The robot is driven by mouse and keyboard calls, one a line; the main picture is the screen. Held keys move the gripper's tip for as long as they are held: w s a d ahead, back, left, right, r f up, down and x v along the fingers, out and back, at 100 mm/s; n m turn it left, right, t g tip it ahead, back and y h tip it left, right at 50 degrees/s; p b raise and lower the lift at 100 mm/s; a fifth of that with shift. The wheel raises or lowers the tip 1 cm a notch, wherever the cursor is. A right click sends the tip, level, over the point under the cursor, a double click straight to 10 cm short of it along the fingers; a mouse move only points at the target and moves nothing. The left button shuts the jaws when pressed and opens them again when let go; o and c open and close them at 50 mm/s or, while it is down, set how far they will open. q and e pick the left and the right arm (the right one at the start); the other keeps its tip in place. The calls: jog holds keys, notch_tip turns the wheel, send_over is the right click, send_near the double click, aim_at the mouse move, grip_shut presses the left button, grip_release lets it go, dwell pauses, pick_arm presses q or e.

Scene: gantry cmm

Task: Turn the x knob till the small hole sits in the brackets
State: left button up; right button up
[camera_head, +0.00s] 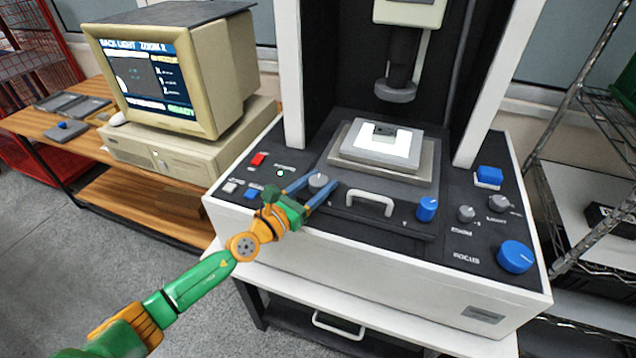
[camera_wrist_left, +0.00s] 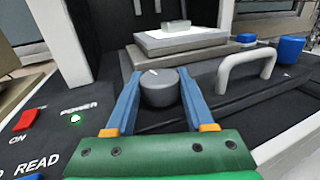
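A grey round knob (camera_head: 318,181) stands at the front left of the dark stage, left of the white handle; I take it for the x knob, as its label is not readable. My left gripper (camera_head: 309,188) is open, one blue finger on each side of this knob. In the left wrist view the grey knob (camera_wrist_left: 160,88) shows between the spread fingers (camera_wrist_left: 158,92); I cannot tell whether they touch it. The monitor screen (camera_head: 143,75) shows a dark picture with small marks; hole and brackets are too small to make out. My right gripper is not in view.
A white handle (camera_head: 370,203) and a blue knob (camera_head: 427,209) are to the right. A lit white plate (camera_head: 382,148) with a small part lies on the stage under the lens (camera_head: 397,90). A red switch (camera_head: 258,159) is at the left; a large blue focus knob (camera_head: 515,257) at the right.

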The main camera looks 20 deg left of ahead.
pick_arm(q)
grip_shut()
jog(key=shift+r+p, duration=0.1)
jog(key=shift+p, duration=0.4)
jog(key=n+y+p, duration=0.1)
jog(key=y+p, duration=0.1)
jog(key=n+t+y+p, duration=0.1)
jog(key=p, duration=0.1)
jog(key=shift+d+r+n+y+p, duration=0.1)
jog(key=shift+r+n+y+p, duration=0.1)
jog(key=shift+n+y+p, duration=0.45)
jog(key=shift+n+y, duration=0.15)
jog(key=shift+y, duration=0.3)
jog(key=n+y, duration=0.1)
jog(key=y, duration=0.1)
jog(key=shift+f+n+y, duration=0.3)
jog(key=shift+n+y, duration=0.1)
jog(key=n+y, duration=0.2)
jog(key=y, duration=0.1)
jog(key=shift+f+g+y+b, duration=0.2)
jog(key=shift+g+y+b, duration=0.1)
jog(key=shift+b, duration=0.05)
jog(key=shift+r+n+g+y+b, duration=0.1)
jog(key=shift+n+g+y+b, duration=0.7)
jog(key=shift+n+y, duration=0.6)
jog(key=shift+y, duration=0.4)
jog(key=shift+r, duration=0.1)
